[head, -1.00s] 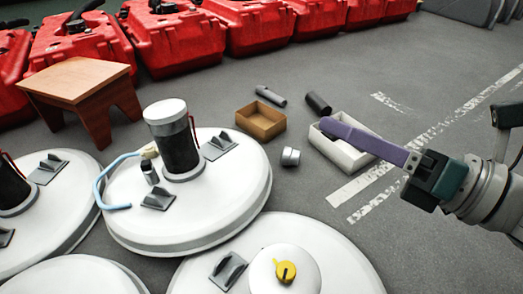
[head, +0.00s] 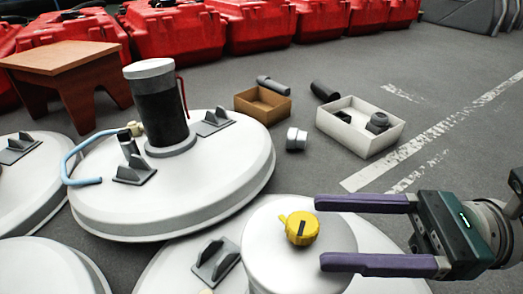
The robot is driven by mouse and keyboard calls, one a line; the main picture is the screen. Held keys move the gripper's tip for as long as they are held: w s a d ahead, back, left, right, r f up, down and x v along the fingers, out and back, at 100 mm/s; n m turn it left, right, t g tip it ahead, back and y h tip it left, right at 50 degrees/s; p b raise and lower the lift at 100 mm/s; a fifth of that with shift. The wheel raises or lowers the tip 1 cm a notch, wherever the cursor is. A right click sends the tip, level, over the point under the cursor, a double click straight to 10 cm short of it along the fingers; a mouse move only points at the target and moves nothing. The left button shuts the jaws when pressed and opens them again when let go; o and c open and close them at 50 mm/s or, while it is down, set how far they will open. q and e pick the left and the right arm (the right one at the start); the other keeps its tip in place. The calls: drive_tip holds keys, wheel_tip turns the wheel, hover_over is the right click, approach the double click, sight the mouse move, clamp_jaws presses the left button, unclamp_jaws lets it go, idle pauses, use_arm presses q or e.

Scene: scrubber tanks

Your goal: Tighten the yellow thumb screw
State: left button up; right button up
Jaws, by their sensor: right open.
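The yellow thumb screw (head: 300,228) sits on top of a white cylinder (head: 270,262) at the bottom centre of the head view. It has a dark slot on its top and a small tab on its left side. My right gripper (head: 318,234) comes in from the right. Its two purple fingers are spread apart, one farther back and one nearer, over the right part of the cylinder top. The fingertips lie just right of the screw, and nothing is between them. Whether they are level with the screw I cannot tell. My left gripper is not in view.
A white lid (head: 165,205) with a dark cylinder (head: 160,110) and a blue hose (head: 75,165) stands behind left. A cardboard box (head: 262,105), a white box (head: 352,140) and a grey fitting (head: 296,139) lie on the floor. A wooden stool (head: 65,60) and red cases (head: 170,35) stand behind.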

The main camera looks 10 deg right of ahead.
sight(318, 229)
drive_tip(key=x, duration=0.4)
drive_tip(key=shift+w+a+b, duration=0.1)
drive_tip(key=shift+a+b, duration=0.1)
drive_tip(key=shift+b, duration=0.1)
clamp_jaws()
idle(0.3)
